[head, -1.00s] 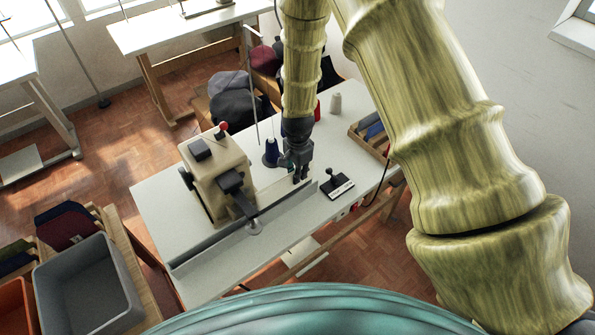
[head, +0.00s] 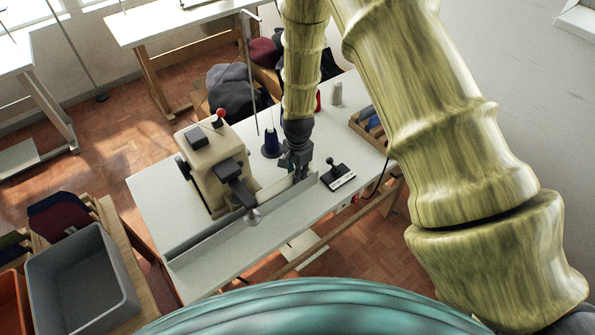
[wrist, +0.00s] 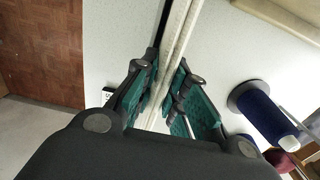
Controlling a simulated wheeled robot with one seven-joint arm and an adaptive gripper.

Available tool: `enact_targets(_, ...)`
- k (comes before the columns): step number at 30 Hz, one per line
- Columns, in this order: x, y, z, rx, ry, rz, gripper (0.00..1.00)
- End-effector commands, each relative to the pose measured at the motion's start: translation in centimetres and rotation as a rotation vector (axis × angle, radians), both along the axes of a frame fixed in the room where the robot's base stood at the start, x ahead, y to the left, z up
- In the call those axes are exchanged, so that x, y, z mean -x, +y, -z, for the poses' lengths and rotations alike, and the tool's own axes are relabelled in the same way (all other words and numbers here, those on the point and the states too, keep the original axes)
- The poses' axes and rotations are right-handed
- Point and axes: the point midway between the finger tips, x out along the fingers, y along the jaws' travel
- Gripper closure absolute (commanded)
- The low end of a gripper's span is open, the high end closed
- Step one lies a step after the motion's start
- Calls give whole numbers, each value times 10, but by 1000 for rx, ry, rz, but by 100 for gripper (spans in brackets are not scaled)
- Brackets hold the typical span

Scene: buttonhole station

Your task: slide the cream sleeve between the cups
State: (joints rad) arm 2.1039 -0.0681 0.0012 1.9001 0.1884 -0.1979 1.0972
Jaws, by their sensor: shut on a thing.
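The cream sleeve (head: 276,192) is a thin, flat piece that stands on edge beside the grey rail on the white table, reaching left from my gripper toward the machine. My gripper (head: 297,172) is shut on it. In the wrist view the cream sleeve (wrist: 178,30) runs as a narrow pale strip between the green-padded fingers of my gripper (wrist: 163,92). The beige machine (head: 212,165) has a dark arm ending in a round grey cup (head: 253,216), left of and nearer than the sleeve. A second cup cannot be made out.
A long grey rail (head: 215,240) runs along the table's (head: 150,205) front. A blue thread cone (head: 271,146) stands behind my gripper. A black lever box (head: 338,177) is to the right. A grey bin (head: 80,285) stands at left.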

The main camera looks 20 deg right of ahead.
Motion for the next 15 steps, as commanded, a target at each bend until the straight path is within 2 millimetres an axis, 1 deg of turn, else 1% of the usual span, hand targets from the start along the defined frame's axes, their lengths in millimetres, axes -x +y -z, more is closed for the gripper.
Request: enact_targets(15, 9, 27, -1, 0, -1, -1, 100)
